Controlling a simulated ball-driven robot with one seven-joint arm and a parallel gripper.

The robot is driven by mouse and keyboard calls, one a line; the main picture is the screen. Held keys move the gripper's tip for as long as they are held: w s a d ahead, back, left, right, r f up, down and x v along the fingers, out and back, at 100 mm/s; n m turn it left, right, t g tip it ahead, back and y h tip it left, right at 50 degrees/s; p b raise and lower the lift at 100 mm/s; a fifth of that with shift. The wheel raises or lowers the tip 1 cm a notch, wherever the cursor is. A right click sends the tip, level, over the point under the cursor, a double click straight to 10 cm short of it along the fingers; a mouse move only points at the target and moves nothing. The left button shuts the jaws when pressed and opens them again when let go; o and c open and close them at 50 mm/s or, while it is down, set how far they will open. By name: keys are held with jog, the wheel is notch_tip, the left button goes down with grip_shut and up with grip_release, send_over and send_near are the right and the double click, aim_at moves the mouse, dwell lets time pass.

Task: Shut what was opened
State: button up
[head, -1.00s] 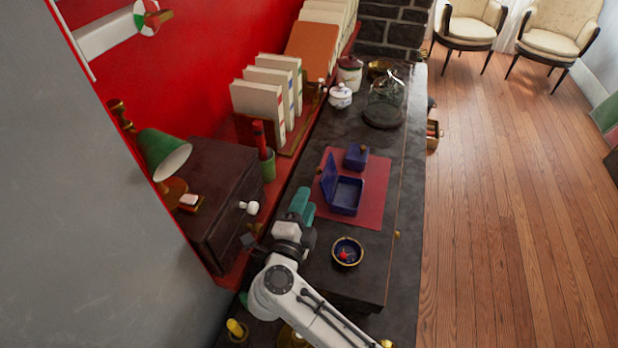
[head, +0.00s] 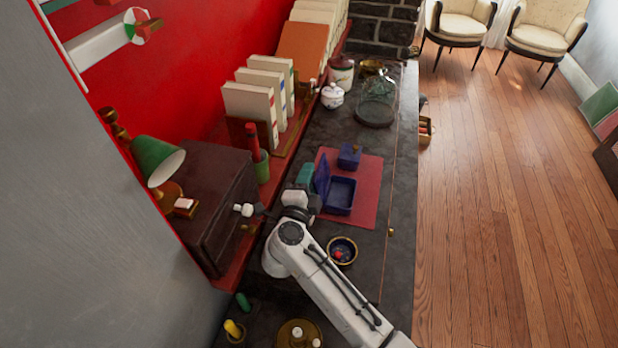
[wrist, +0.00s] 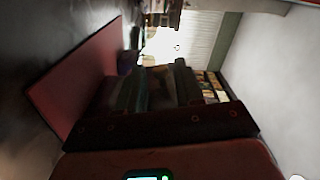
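A small blue box (head: 340,196) stands on the red mat (head: 367,182) with its lid (head: 322,184) raised on the left side. Its inside shows empty. My gripper (head: 305,176) is just left of the raised lid, behind it from the box's opening. I cannot tell whether it touches the lid. Its fingertips are hidden or too small to read in the head view. The wrist view is dark and blurred, with a reddish flat panel (wrist: 75,90) at left and dark shapes in the middle.
A smaller blue piece (head: 349,156) sits behind the box. A round bowl (head: 342,250) stands in front, close to my arm. A glass dome (head: 376,100) is farther back. A dark cabinet (head: 215,200) is at left. A drawer (head: 425,130) protrudes at the right edge.

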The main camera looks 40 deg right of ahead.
grip_shut()
